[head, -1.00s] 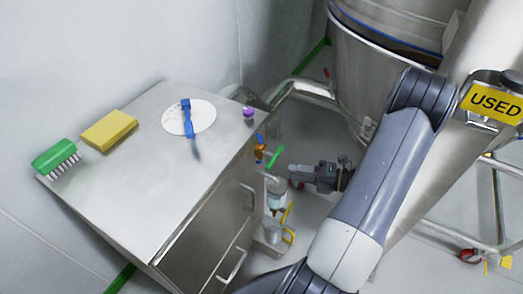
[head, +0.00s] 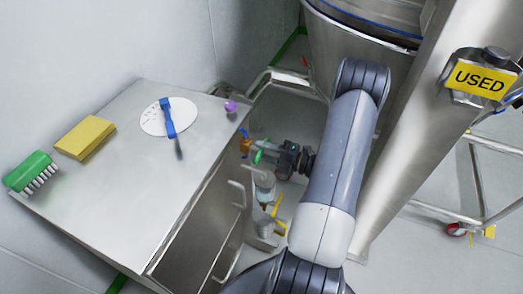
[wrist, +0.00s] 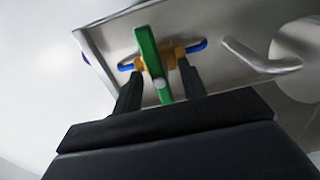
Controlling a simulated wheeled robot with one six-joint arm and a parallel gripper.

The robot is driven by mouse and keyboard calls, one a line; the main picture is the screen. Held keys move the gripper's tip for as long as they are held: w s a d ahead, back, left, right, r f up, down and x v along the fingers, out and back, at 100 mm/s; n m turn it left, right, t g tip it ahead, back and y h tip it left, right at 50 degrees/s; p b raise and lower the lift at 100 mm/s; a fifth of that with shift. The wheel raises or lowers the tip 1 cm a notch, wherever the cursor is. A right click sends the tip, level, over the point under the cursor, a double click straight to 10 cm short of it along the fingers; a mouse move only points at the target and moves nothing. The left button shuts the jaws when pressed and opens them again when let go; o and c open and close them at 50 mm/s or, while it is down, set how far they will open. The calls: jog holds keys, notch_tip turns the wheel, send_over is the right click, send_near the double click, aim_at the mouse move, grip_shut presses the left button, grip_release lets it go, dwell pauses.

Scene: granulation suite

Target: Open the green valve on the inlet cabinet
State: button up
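The green valve handle (wrist: 150,56) sits on an orange valve body (wrist: 172,54) in a blue line (wrist: 197,45) on the side of the steel cabinet. In the wrist view it lies crosswise to the blue line. The green handle also shows in the head view (head: 259,155), beside the orange body (head: 245,146). My gripper (wrist: 160,69) is open, with one dark finger on each side of the handle and visible gaps to it. In the head view my gripper (head: 276,157) is right at the handle. Whether a finger touches the valve body cannot be told.
The cabinet top (head: 120,195) holds a green brush (head: 30,171), a yellow sponge (head: 85,137), a white disc (head: 150,118) with a blue tool (head: 167,118), and a purple knob (head: 230,107). A cabinet pull (wrist: 262,60) is close right of the valve. A large steel vessel stands behind.

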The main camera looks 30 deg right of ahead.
jog(key=shift+w+a, duration=0.35)
jog(key=shift+w, duration=0.1)
grip_shut()
